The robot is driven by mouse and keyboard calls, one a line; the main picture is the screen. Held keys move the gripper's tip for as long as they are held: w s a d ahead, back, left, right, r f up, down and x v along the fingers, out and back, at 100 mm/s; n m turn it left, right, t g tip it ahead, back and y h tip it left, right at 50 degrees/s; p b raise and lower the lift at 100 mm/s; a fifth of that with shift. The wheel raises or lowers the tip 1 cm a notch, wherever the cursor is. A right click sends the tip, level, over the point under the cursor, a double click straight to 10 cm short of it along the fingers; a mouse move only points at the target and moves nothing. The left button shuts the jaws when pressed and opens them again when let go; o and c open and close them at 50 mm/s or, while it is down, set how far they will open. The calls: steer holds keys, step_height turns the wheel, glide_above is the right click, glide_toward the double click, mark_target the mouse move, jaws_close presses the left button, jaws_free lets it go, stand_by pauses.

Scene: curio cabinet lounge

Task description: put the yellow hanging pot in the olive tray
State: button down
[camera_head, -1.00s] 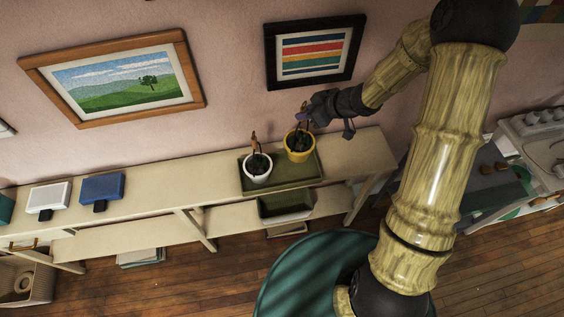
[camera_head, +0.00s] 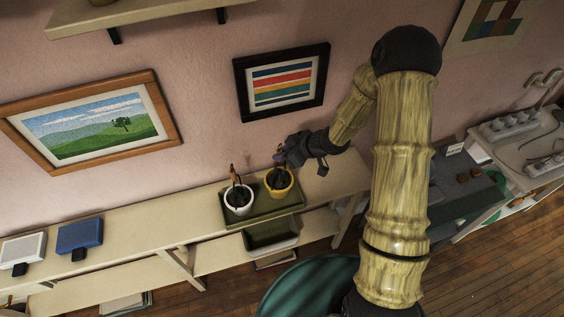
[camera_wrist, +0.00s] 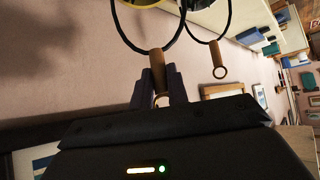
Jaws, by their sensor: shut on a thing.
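The yellow hanging pot (camera_head: 279,192) is upright at the right rear of the olive tray (camera_head: 289,205). I cannot tell whether its base rests on the tray or sits just above it. My gripper (camera_head: 281,158) is above the pot, shut on its handle. In the wrist view, the gripper fingers (camera_wrist: 160,88) close around the wooden grip (camera_wrist: 158,65) of the dark wire loop. Only a sliver of the yellow pot (camera_wrist: 142,3) shows there, at the top edge.
A white hanging pot (camera_head: 238,207) stands in the tray's left part, close beside the yellow one. The tray is on a cream shelf unit (camera_head: 150,222). A dark green bin (camera_head: 270,236) is on the level below. A striped picture (camera_head: 282,82) hangs behind.

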steer(key=shift+w, duration=0.1)
step_height(320, 180, down, 4)
steer(key=shift+p, duration=0.35)
steer(key=c, duration=1.4)
jaws_free()
steer(key=shift+f, duration=0.1)
steer(key=shift+o, duration=0.2)
steer(key=shift+d, duration=0.15)
steer(key=b+v, duration=0.1)
steer(key=v, duration=1.1)
